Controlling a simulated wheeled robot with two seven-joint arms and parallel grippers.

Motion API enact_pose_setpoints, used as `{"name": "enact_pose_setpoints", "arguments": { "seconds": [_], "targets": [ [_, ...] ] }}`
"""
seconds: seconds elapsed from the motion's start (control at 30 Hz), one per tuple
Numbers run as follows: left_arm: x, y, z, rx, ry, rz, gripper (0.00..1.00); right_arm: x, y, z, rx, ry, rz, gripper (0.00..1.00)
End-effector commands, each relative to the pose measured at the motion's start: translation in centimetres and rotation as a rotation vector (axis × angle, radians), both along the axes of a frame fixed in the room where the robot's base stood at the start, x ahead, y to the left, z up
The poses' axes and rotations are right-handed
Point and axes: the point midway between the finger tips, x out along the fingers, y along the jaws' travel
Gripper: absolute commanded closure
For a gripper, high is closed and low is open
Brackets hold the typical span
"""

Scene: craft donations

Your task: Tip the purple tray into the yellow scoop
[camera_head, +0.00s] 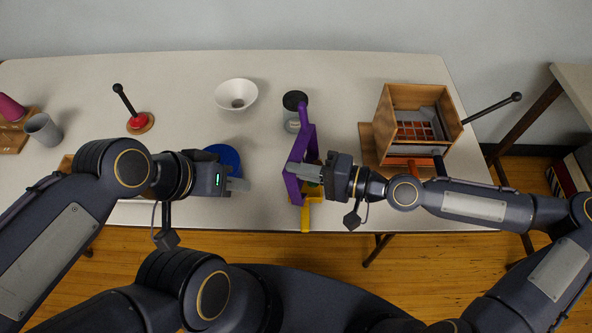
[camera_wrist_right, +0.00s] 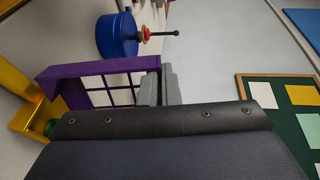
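The purple tray (camera_head: 293,187) is tilted steeply, with its handle end up and to the back. My right gripper (camera_head: 308,173) is shut on its edge. In the right wrist view the grey fingers (camera_wrist_right: 160,88) meet the purple tray (camera_wrist_right: 88,70), and a grid of pale panels shows inside its frame. The yellow scoop (camera_head: 306,222) is just below the tray at the table's front edge. It also shows in the right wrist view (camera_wrist_right: 22,80), with something green by it. My left gripper (camera_head: 240,180) is left of the tray, near a blue container; its finger gap is unclear.
A blue round container (camera_head: 226,156) stands behind my left gripper. A dark-lidded jar (camera_head: 292,122) stands just behind the tray. A white bowl (camera_head: 237,94), a red-based black lever (camera_head: 139,121) and a wooden box (camera_head: 400,100) stand further off.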

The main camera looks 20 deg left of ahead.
Motion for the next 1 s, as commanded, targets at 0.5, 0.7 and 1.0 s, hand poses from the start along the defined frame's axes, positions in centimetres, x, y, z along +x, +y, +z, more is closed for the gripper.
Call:
{"name": "enact_pose_setpoints", "arguments": {
  "seconds": [0.5, 0.7, 1.0],
  "targets": [
    [0.0, 0.0, -2.9, 0.0, 0.0, 0.0, 0.64, 0.0, -1.5, -0.3, 0.1, -0.003, -0.002, 1.0],
    [0.0, 0.0, -3.9, 0.0, 0.0, 0.0, 0.64, 0.0, -1.9, -0.4, 0.133, -0.003, -0.001, 1.0],
    [0.0, 0.0, -5.4, 0.0, 0.0, 0.0, 0.64, -0.1, -2.6, -0.6, 0.181, -0.004, 0.0, 1.0]
  ]
}}
